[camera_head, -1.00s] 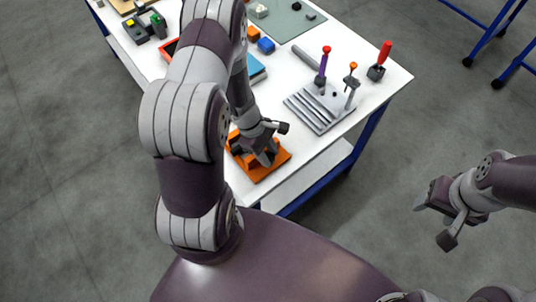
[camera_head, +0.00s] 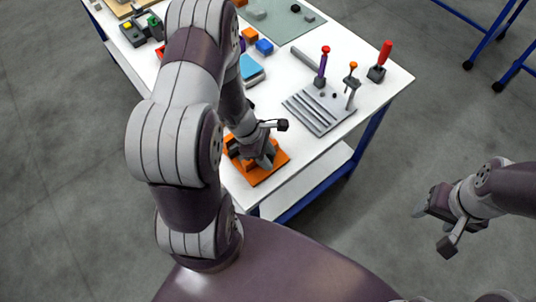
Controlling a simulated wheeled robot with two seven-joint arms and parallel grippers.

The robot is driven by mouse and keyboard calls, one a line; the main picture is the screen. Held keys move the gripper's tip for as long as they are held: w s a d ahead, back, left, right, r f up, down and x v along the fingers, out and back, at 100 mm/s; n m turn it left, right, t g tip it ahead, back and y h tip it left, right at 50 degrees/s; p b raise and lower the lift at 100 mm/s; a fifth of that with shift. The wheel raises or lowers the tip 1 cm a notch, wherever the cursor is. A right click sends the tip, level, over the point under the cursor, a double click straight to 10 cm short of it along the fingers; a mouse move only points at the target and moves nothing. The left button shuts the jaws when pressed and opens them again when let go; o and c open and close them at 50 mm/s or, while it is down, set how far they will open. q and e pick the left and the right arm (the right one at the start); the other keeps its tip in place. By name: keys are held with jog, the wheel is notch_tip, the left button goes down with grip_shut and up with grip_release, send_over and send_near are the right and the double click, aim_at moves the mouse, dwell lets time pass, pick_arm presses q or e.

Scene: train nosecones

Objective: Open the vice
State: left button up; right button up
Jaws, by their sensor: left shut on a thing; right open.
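The orange vice (camera_head: 262,173) sits on the white table near its front corner. My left arm reaches over it from the left, and my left gripper (camera_head: 264,160) is down at the vice, shut on a part of it. The gripper hides most of the vice's jaws and handle, so I cannot tell exactly which part is held or how wide the jaws stand. My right gripper (camera_head: 432,230) is open and empty, over the floor to the right, well away from the table.
A grey slotted plate (camera_head: 318,110) lies right of the vice, with a purple-handled tool (camera_head: 322,66) and an orange-topped tool (camera_head: 351,83) beside it. A red-handled tool (camera_head: 381,62) stands near the table's right edge. A blue box (camera_head: 251,70) and small blocks lie behind.

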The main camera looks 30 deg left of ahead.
pick_arm(q)
jog(key=shift+a, duration=0.1)
dwell(0.6)
jog(key=o, duration=0.9)
jog(key=shift+o, duration=0.6)
jog(key=shift+s+a, duration=0.1)
jog(key=shift+a, duration=0.05)
jog(key=shift+r, duration=0.1)
